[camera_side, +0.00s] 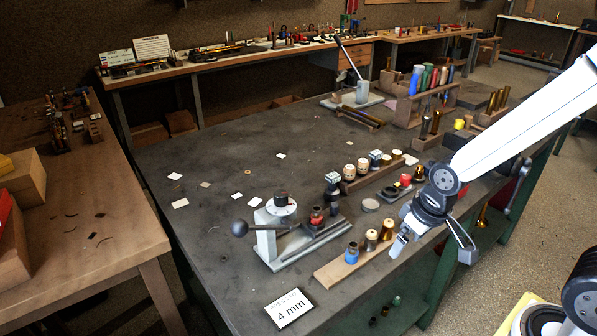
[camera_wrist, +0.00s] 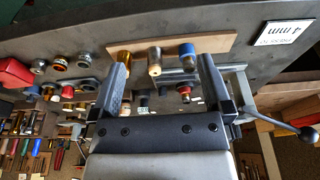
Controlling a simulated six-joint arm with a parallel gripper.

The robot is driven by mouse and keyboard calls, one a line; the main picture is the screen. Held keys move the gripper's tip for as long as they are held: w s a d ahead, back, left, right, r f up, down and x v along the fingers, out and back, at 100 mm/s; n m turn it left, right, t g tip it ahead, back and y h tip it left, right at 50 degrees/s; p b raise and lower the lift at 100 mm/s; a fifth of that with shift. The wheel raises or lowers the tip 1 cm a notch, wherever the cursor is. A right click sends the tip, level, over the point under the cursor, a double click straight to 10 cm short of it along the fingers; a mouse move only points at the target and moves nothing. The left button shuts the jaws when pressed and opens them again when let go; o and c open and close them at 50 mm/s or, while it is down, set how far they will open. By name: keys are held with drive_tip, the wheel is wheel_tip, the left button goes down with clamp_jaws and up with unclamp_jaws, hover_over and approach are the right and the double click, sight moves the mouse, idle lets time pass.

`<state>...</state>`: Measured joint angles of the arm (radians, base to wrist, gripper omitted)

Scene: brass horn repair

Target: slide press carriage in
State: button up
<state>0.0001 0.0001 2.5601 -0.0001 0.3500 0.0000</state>
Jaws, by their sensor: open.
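The small press (camera_side: 283,222) stands on the dark bench, with a pale upright, a round top and a black ball handle at its left. Its pale base shows in the wrist view (camera_wrist: 238,92), partly behind my gripper. The carriage (camera_side: 317,218), a dark block with a red part, appears to sit on the rail at the right of the upright. A red and dark piece between my fingers in the wrist view may be the carriage; I cannot tell. My gripper (camera_side: 433,248) is open and empty, above the bench's front edge, to the right of the press and apart from it.
A wooden strip (camera_side: 330,272) with blue, cream and brass pieces lies between the press and my gripper. A card marked 4 mm (camera_side: 289,307) lies in front. Another wooden strip with several pieces stands behind. The bench left of the press is mostly clear, with paper scraps.

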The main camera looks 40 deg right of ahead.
drive_tip(key=shift+w, duration=0.1)
drive_tip(key=c, duration=0.4)
drive_tip(key=n+g, duration=0.3)
hover_over(335, 204)
drive_tip(key=shift+r, duration=0.25)
drive_tip(key=shift+c, duration=0.2)
drive_tip(key=shift+f, duration=0.1)
drive_tip(key=shift+f, duration=3.8)
clamp_jaws()
